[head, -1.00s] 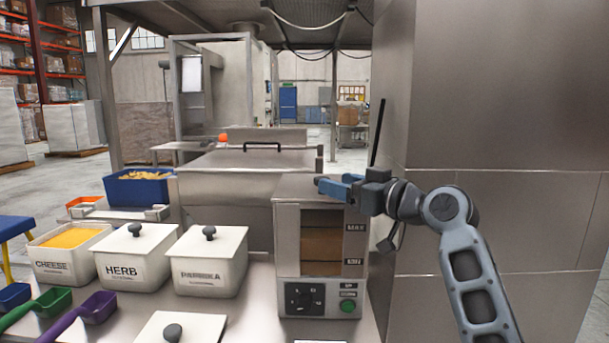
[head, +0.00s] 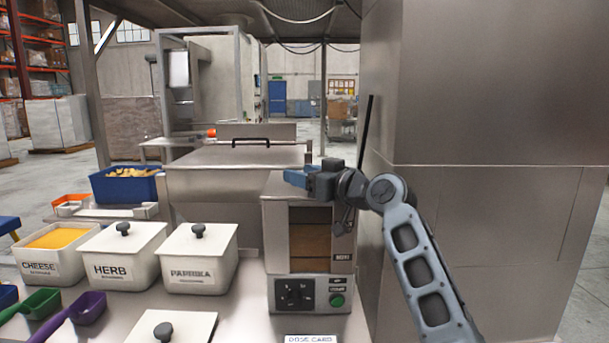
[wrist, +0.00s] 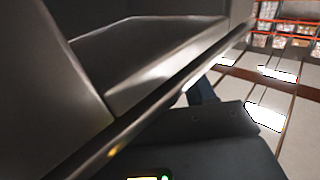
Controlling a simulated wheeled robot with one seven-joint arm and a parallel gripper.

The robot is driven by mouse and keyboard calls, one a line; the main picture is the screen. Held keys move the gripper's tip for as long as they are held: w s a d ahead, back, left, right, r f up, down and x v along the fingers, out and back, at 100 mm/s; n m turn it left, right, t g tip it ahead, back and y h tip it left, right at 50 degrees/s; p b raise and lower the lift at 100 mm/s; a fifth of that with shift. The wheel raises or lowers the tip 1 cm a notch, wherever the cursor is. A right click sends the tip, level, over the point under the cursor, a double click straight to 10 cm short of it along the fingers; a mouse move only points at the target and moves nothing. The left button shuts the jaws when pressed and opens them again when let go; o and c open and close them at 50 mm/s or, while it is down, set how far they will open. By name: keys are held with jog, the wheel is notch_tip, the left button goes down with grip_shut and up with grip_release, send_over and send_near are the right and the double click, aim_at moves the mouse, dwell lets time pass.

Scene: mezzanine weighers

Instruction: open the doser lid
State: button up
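The doser (head: 294,250) is a steel box with an upright window showing brown contents, above a dial panel with a green button. It stands at the right end of the counter. My gripper (head: 292,177), with blue fingers, is at the doser's top edge and covers part of it. I cannot tell whether the fingers touch the lid, or whether the lid is raised. The finger gap is not readable. In the wrist view, a steel surface with a long diagonal edge (wrist: 150,115) lies close to the camera.
A wide steel column (head: 470,110) stands right of the doser, with a thin dark rod (head: 369,130) before it. Lidded tubs marked HERB (head: 112,269) and PAPRIKA (head: 190,274) and an open CHEESE tub (head: 38,272) stand left. A larger steel hopper (head: 220,185) is behind.

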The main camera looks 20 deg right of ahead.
grip_shut()
dwell(0.4)
